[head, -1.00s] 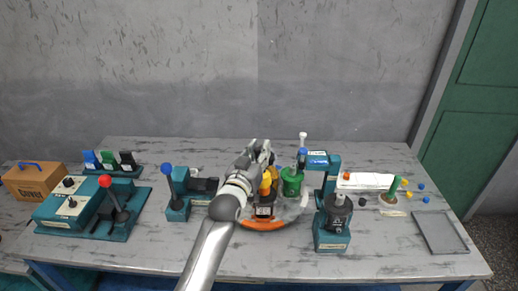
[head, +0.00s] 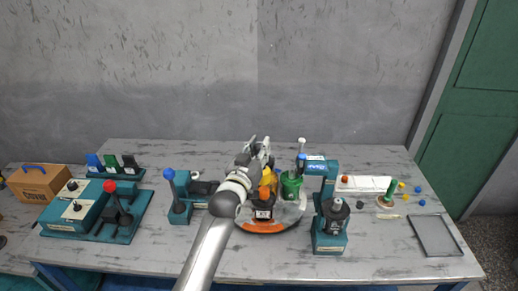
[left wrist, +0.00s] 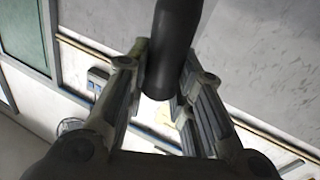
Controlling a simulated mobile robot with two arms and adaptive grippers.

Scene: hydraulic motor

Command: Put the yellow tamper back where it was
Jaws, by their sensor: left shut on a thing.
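My left gripper (head: 262,150) is over the middle of the bench, above the round turntable (head: 262,227). In the left wrist view, its fingers (left wrist: 160,95) are closed around a dark cylinder (left wrist: 172,50). I cannot confirm from its colour that this is the yellow tamper. A yellow piece (head: 268,176) shows just beneath the gripper in the head view, partly hidden by the gripper and arm. I cannot tell whether it is part of the held thing or a separate cup. My right gripper is not in view.
A green cup (head: 291,186) stands right of my gripper. An orange-topped black piece (head: 264,205) is in front. A teal press (head: 330,230), a green-handled tool (head: 390,190) and an empty grey tray (head: 436,237) are to the right. A blue-knobbed teal device (head: 180,200) is left.

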